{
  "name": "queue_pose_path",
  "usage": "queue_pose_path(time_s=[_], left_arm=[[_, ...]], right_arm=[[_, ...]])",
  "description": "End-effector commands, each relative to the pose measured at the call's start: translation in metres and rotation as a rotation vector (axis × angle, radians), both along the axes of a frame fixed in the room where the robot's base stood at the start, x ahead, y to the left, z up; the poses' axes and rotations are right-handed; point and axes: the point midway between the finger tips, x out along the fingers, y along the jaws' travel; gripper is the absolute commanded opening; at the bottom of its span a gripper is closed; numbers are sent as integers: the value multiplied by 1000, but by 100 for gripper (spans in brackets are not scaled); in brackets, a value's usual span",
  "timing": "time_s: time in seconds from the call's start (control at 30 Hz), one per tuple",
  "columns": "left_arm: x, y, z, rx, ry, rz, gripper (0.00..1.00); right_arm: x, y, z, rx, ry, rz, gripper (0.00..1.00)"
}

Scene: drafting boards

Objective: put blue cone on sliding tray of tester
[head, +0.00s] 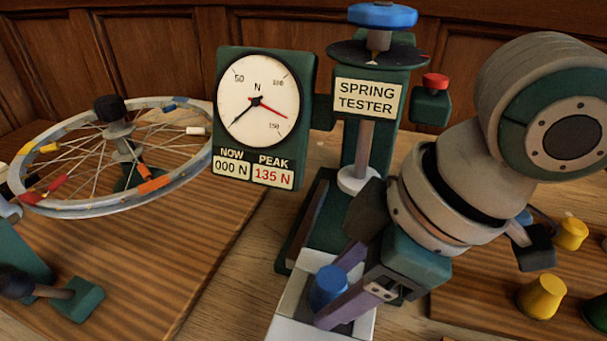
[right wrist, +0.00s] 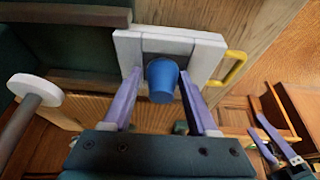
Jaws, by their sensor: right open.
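The blue cone (head: 328,287) stands upright on the white sliding tray (head: 288,301) of the spring tester (head: 366,98), over a dark patch at its middle. My right gripper (head: 334,288) is open, with its purple fingers on either side of the cone. In the right wrist view the cone (right wrist: 162,82) lies between the fingertips, with a small gap at the left finger; I cannot tell whether the right finger touches it. The tray (right wrist: 205,58) has a yellow handle (right wrist: 236,69). My left gripper (right wrist: 262,130) shows small at the lower right there, its purple fingers apart.
The tester's pale press foot (head: 359,180) hangs behind the tray. Its dial (head: 258,101) reads 000 N now, peak 135 N. A spoked wheel (head: 192,161) stands on a board at left. Yellow cones (head: 541,296) and a green cone (head: 597,312) stand at right.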

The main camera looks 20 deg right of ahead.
Motion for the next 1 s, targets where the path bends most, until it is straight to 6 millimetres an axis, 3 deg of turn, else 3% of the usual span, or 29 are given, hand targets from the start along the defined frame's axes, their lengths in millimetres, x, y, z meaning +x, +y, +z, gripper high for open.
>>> queue_pose_path(time_s=[0.07, 0.4, 0.6, 0.77, 1.0], left_arm=[[0, 0, -1, 0, 0, 0, 100], [0, 0, 18, 2, 0, -2, 100], [0, 1, 24, 2, 0, -2, 100], [0, 0, 26, 2, 0, -2, 100], [0, 1, 25, 3, 0, -2, 100]], right_arm=[[-7, -3, -4, -17, 23, 2, 79], [-20, -26, 72, -14, 16, 0, 79], [-27, -35, 104, -9, 15, 0, 79], [-31, -34, 112, 0, 13, 2, 79], [-41, 7, 92, 118, -52, -97, 79]])
